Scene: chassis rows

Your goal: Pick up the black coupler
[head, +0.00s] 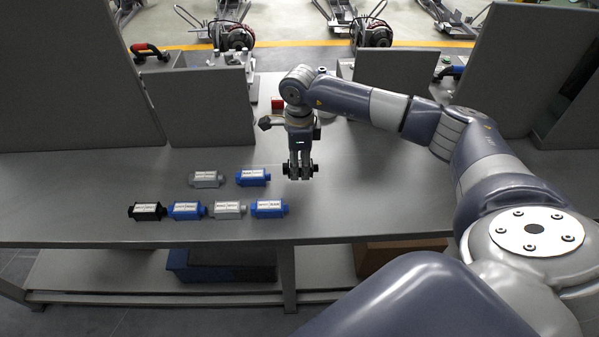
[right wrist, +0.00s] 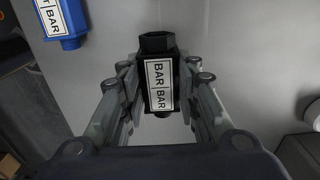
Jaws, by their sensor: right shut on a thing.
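My right gripper (head: 300,172) is shut on a black coupler (head: 286,169) at the right end of the back row, over the grey table. In the right wrist view the held black coupler (right wrist: 159,75) stands between the two fingers, with its white "BAR BAR" label facing the camera. I cannot tell whether it touches the table. A second black coupler (head: 147,211) lies at the left end of the front row, apart from the gripper. My left gripper is not in view.
A blue coupler (head: 251,177) lies left of my right gripper, with a grey coupler (head: 205,179) beyond it. The front row also holds blue (head: 186,211), grey (head: 228,210) and blue (head: 268,209) couplers. Grey panels (head: 203,105) stand behind. The table's right part (head: 390,200) is clear.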

